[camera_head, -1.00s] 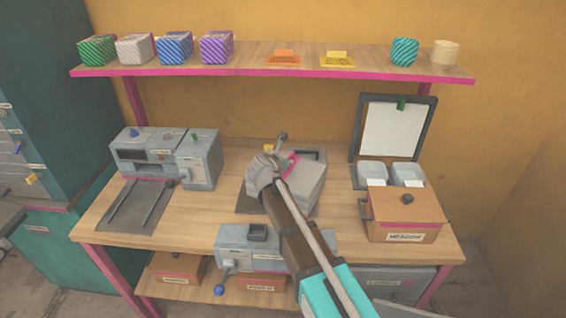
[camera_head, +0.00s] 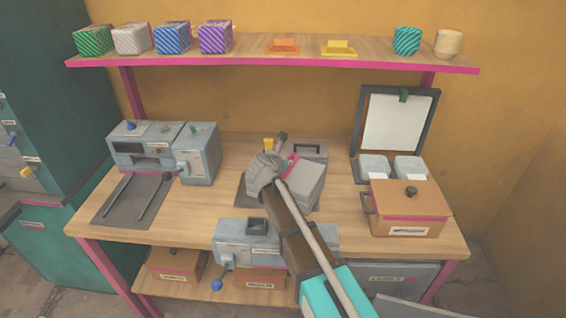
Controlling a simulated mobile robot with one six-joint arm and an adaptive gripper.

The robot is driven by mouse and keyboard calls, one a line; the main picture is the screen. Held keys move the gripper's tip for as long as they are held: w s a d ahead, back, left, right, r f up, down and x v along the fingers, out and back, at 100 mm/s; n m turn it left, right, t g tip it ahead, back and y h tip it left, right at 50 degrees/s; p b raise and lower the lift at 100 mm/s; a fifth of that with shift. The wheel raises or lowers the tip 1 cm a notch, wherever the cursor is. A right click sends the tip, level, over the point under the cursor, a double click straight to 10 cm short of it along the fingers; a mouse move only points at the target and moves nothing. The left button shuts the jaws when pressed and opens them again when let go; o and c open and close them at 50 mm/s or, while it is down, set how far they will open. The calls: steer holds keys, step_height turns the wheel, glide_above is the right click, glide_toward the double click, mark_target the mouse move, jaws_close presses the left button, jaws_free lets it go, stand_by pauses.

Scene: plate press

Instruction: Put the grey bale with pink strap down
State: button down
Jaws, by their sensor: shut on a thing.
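The grey bale (camera_head: 306,184) is a light grey block just right of my gripper, over the middle of the wooden bench. A bit of its pink strap (camera_head: 291,161) shows at its upper left edge. My gripper (camera_head: 271,164) is shut on the bale at its left side. My forearm hides the bale's lower left part. I cannot tell whether the bale's underside touches anything.
A dark mat (camera_head: 245,191) lies partly under my gripper. A grey machine with two rails (camera_head: 150,158) stands left, another grey machine (camera_head: 247,236) at the front. A brown lidded box (camera_head: 405,212) stands right. Bare bench top (camera_head: 345,205) lies between bale and box.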

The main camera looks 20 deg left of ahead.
steer(key=c, duration=0.7)
jaws_free()
steer(key=shift+r, duration=0.1)
steer(key=shift+s+r+p, duration=0.3)
steer(key=shift+s+p, duration=0.05)
steer(key=shift+s, duration=0.25)
steer(key=shift+p+v, duration=2.5)
steer(key=shift+v, duration=2.9)
steer(key=shift+f, duration=0.1)
